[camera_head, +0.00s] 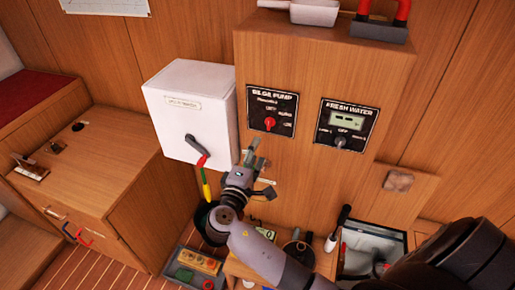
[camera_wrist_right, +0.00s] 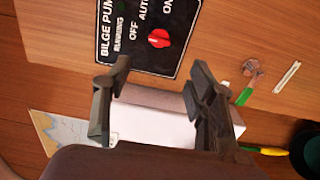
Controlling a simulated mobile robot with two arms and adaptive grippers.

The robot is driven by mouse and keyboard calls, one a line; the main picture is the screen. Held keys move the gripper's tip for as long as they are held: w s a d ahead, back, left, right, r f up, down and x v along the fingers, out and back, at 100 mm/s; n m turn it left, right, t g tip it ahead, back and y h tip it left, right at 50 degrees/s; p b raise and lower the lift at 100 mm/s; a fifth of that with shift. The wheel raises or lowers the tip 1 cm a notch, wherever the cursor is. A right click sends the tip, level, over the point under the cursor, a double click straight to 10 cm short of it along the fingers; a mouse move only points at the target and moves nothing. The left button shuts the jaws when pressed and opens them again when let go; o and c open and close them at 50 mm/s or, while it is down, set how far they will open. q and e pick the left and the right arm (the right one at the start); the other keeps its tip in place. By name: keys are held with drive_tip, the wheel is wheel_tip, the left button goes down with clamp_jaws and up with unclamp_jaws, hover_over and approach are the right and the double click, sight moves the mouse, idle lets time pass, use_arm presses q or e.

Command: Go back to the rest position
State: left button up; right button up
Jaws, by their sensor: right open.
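My right gripper (camera_head: 262,168) is open, in front of the wooden cabinet face (camera_head: 310,195), below and left of the bilge pump panel (camera_head: 271,110) with its red knob. In the right wrist view its two dark fingers (camera_wrist_right: 158,78) stand apart with nothing held between them. The bilge pump panel (camera_wrist_right: 150,30) shows beyond the fingertips, and a white box (camera_wrist_right: 150,125) shows behind and between the fingers. My left gripper is not in either view.
A white wall box (camera_head: 190,105) with a grey handle is left of the gripper. The fresh water panel (camera_head: 346,125) is to the right. A grey tray (camera_head: 193,268) and an open bin (camera_head: 372,250) are below. The wooden counter (camera_head: 95,155) at left is mostly clear.

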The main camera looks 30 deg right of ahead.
idle(0.4)
wheel_tip(320, 180, down, 20)
drive_tip(key=s+a+n+g+y, duration=0.1)
drive_tip(key=a+n+y, duration=0.15)
drive_tip(key=y, duration=0.25)
drive_tip(key=s+f+g+y, duration=0.2)
drive_tip(key=s+f, duration=0.3)
drive_tip(key=f, duration=0.4)
drive_tip(key=s+f+g+y, duration=0.2)
drive_tip(key=s+f, duration=0.2)
drive_tip(key=f, duration=0.4)
drive_tip(key=s+a+f+m+g+y, duration=0.1)
drive_tip(key=s+f+m+g, duration=0.1)
drive_tip(key=s+f, duration=0.4)
drive_tip(key=s+a+f+m+g+y, duration=0.1)
drive_tip(key=s+f, duration=0.6)
drive_tip(key=s, duration=1)
drive_tip(key=s+a+f+m+g+y, duration=0.1)
drive_tip(key=s+f+m, duration=0.4)
drive_tip(key=s, duration=0.7)
wheel_tip(320, 180, down, 2)
drive_tip(key=shift+s+g+y, duration=0.15)
drive_tip(key=shift+g+y, duration=0.65)
drive_tip(key=shift+y, duration=0.1)
drive_tip(key=shift+c, duration=0.6)
